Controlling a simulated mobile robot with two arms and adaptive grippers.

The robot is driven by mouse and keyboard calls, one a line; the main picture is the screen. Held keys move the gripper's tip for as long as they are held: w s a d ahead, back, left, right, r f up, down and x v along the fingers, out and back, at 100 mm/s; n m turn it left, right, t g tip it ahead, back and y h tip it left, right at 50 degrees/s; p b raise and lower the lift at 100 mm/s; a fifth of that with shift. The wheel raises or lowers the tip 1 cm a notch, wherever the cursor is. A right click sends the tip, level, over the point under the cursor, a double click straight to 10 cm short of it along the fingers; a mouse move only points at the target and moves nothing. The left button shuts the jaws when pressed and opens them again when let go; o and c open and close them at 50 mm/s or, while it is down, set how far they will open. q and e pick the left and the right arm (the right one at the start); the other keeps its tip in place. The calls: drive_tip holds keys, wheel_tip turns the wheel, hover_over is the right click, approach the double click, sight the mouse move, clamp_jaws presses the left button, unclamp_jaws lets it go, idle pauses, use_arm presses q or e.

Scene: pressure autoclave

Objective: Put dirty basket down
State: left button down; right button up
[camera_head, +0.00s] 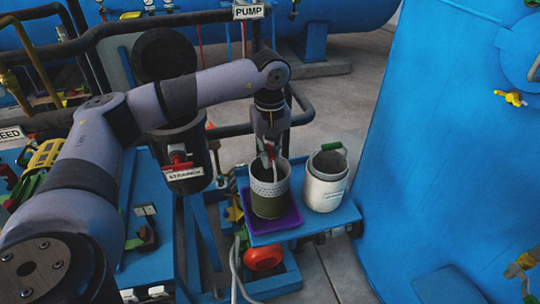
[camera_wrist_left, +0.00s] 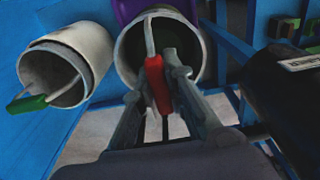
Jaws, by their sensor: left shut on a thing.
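The dirty basket (camera_head: 268,203) is a round, grey-white and dark green perforated basket. It is upright over the purple tray (camera_head: 288,221) on the blue shelf. I cannot tell whether its bottom touches the tray. My left gripper (camera_head: 269,151) is right above it, shut on its red handle. In the left wrist view, the fingers (camera_wrist_left: 157,84) close around the red handle (camera_wrist_left: 154,78), in front of the basket's open mouth (camera_wrist_left: 124,50). My right gripper is not in view.
A white basket or bucket (camera_head: 323,193) with a green handle stands close to the right on the same shelf (camera_head: 345,215). The black strainer body (camera_head: 183,145), its lid (camera_head: 164,55) raised, is to the left. A large blue tank (camera_head: 440,150) bounds the right.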

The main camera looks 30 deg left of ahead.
use_arm(q)
drive_tip(key=shift+f, duration=0.65)
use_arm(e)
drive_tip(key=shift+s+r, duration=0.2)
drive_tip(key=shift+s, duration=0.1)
use_arm(q)
drive_tip(key=shift+f, duration=0.25)
drive_tip(key=c, duration=1.6)
unclamp_jaws()
drive_tip(key=shift+r, duration=0.1)
drive_tip(key=shift+c, duration=0.2)
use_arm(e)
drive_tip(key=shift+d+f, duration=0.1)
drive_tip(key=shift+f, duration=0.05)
